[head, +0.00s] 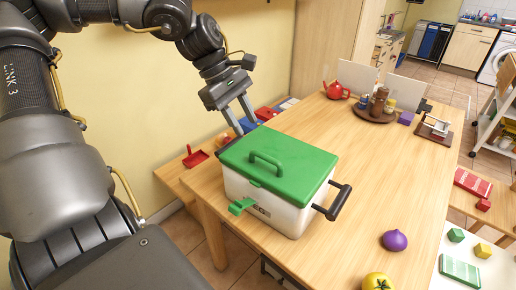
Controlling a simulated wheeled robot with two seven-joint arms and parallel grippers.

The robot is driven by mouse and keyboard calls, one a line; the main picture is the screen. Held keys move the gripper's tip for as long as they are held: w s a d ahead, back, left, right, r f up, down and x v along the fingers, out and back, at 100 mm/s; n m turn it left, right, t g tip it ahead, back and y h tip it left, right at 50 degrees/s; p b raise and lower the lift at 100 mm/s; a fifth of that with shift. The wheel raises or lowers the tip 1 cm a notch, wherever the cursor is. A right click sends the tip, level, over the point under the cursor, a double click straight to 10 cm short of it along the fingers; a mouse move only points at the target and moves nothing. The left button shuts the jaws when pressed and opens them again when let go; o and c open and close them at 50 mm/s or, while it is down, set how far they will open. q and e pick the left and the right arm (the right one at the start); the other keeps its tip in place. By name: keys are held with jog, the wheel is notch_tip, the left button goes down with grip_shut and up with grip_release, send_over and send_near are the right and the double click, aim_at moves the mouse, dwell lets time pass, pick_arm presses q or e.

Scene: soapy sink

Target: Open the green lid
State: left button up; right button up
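The green lid (296,167) with a raised loop handle (267,161) lies flat and closed on a white box (292,216) on the wooden table. A black side handle (334,202) juts out on the right. My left gripper (248,126) points down beside the lid's far left corner. Whether the fingertips touch the lid is unclear. My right gripper is not in view.
A purple onion-like toy (394,240) and a yellow tomato-like toy (377,282) lie at the table's near right. A round brown tray (374,116) with bottles and a red teapot (336,90) stand at the back.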

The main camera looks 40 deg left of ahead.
aim_at(262, 154)
pick_arm(q)
jog(key=x, duration=0.9)
jog(key=shift+w+f, duration=0.1)
jog(key=shift+f, duration=0.05)
grip_shut()
